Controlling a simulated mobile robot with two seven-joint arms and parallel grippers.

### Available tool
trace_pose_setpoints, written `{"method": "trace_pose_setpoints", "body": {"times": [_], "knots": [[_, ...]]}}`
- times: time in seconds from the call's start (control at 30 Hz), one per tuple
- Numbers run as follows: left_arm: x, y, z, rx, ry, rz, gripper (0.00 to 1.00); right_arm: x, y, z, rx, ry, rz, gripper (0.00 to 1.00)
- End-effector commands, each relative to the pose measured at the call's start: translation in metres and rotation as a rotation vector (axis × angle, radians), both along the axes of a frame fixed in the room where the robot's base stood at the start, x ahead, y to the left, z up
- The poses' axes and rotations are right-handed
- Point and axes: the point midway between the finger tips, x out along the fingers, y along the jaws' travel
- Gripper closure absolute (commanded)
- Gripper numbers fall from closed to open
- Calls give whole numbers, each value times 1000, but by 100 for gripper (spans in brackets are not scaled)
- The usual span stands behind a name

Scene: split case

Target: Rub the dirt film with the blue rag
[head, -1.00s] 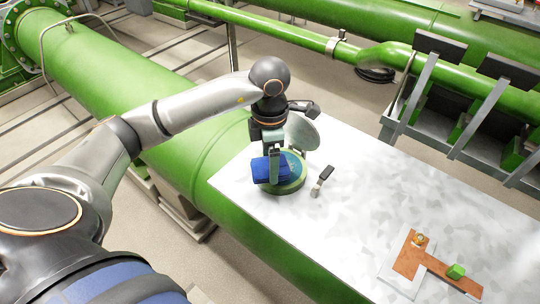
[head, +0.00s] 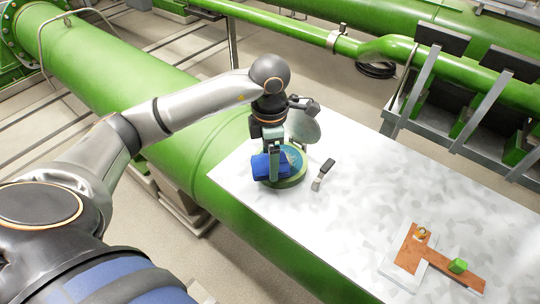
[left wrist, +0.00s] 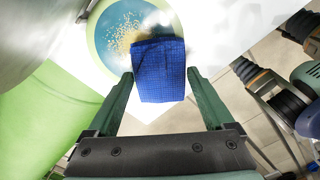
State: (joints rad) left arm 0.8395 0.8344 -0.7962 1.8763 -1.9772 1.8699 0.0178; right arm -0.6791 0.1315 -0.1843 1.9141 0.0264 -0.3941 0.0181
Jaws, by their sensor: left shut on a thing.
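A blue checked rag (head: 268,166) is between the fingers of my left gripper (head: 273,160). The dirt film (left wrist: 122,38) shows in the left wrist view as tan specks on the blue face (left wrist: 108,68), just beyond the rag to the upper left. I cannot tell whether the rag touches the face. My right gripper is not in view.
A grey round disc (head: 305,128) stands raised behind the case. A dark-handled scraper (head: 323,174) lies just right of the case. The middle of the table (head: 370,200) is clear.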

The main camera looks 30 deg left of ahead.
Motion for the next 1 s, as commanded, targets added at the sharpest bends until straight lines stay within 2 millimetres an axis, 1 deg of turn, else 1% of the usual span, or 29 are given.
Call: {"method": "trace_pose_setpoints", "body": {"times": [0.87,1.0], "knots": [[0,0,-17,0,-1,1,58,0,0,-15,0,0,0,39],[5,0,-17,-1,-2,2,58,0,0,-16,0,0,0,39]]}}
